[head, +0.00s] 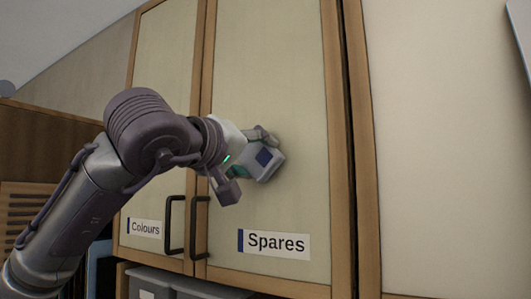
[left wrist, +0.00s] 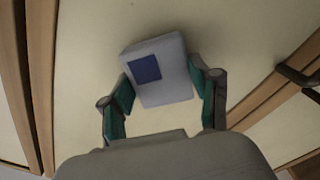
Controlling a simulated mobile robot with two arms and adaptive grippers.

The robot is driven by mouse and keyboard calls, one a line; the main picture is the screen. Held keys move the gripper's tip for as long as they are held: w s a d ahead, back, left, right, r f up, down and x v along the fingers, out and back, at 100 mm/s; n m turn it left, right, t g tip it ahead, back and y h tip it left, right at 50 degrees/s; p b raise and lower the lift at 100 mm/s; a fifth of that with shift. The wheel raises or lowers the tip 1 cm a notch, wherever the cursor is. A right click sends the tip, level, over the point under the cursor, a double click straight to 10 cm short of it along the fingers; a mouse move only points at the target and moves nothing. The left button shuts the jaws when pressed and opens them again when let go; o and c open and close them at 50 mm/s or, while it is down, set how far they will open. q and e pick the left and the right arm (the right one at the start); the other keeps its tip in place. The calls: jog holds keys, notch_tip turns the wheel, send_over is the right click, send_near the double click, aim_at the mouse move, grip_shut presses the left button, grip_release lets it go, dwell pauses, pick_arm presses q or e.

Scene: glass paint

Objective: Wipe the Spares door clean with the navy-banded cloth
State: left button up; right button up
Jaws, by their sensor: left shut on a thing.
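The Spares door (head: 290,120) is a cream panel in a wooden frame, shut, with a white "Spares" label (head: 274,243) low on it. I see no clear marks on the visible part of the panel. My left gripper (head: 253,160) is shut on a pale grey cloth pad with a navy patch (head: 265,158), held at the door's panel. The cloth (left wrist: 158,70) also shows between the two teal-padded fingers in the left wrist view, with the panel (left wrist: 245,35) behind it. I cannot tell whether it touches the panel. My right gripper is not in view.
The Colours door (head: 160,70) is shut at the left, with its label (head: 145,228). Two dark handles (head: 200,230) stand out side by side where the doors meet. Grey bins (head: 190,286) sit below. A plain cream panel (head: 440,130) is at the right.

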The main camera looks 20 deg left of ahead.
aim_at(297, 141)
pick_arm(q)
jog(key=a+r+p, duration=0.3)
jog(key=a, duration=0.1)
jog(key=shift+s+d+f, duration=0.1)
jog(key=shift+s+d, duration=0.05)
jog(key=shift+d, duration=1.6)
jog(key=shift+s+d+f, duration=0.1)
jog(key=shift+d, duration=1.6)
jog(key=shift+s+d+f, duration=0.1)
jog(key=shift+s+d, duration=0.05)
jog(key=shift+d, duration=1.6)
jog(key=shift+w+a, duration=0.75)
jog(key=shift+a, duration=4.4)
jog(key=shift+s+a+b, duration=0.15)
jog(key=shift+s+b, duration=0.05)
jog(key=shift+s, duration=1.3)
jog(key=shift+s+a+b, duration=0.1)
jog(key=shift+s+b, duration=0.1)
jog(key=shift+s, duration=1.25)
